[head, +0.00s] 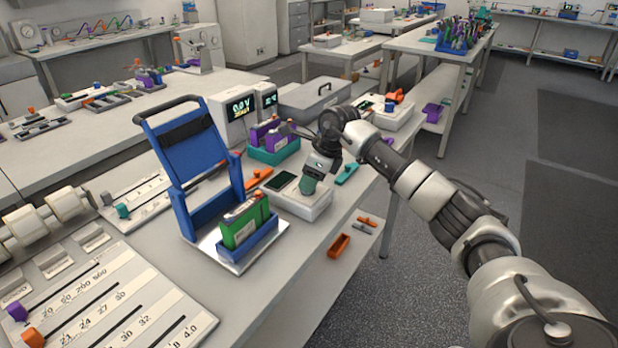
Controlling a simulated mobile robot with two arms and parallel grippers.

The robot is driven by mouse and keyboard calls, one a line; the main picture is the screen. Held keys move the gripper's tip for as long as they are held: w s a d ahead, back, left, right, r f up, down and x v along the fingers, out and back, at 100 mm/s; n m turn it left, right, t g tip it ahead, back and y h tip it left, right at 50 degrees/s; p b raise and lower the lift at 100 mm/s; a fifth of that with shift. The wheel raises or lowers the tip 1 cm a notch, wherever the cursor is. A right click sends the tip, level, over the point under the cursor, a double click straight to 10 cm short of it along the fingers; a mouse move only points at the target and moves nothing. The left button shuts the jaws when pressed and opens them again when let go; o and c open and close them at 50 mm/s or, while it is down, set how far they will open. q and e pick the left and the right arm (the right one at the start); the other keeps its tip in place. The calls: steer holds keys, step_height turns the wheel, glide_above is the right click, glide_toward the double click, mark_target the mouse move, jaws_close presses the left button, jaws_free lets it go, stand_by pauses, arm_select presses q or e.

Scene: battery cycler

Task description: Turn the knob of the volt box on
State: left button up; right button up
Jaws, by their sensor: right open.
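A low white box (300,207) with a dark, blank screen (282,181) stands near the right edge of the bench; I take it for the volt box. A green-teal knob (307,185) sits on its top, right of the screen. My right gripper (313,176) points down at this knob from above, open. The fingers partly hide the knob, and I cannot tell whether they touch it. My left gripper is not in view.
A green battery block stands in a blue holder (262,240) with a raised blue frame (188,150), left of the box. Behind are a white meter (238,128) reading 0.0 V and a teal holder (273,152) with purple blocks. A teal piece (347,174) lies close right.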

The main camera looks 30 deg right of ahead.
steer(key=shift+w+f, duration=0.1)
steer(key=shift+f, duration=0.25)
jaws_close()
steer(key=shift+r, duration=0.1)
steer(key=m+t+h, duration=0.1)
steer(key=m, duration=0.2)
steer(key=shift+a+m+p, duration=0.1)
steer(key=shift+m+p, duration=0.2)
steer(key=shift+p, duration=0.05)
steer(key=m+h, duration=0.1)
steer(key=m, duration=0.3)
steer(key=shift+h, duration=0.4)
steer(key=shift+m, duration=0.3)
jaws_free()
steer(key=shift+a, duration=0.1)
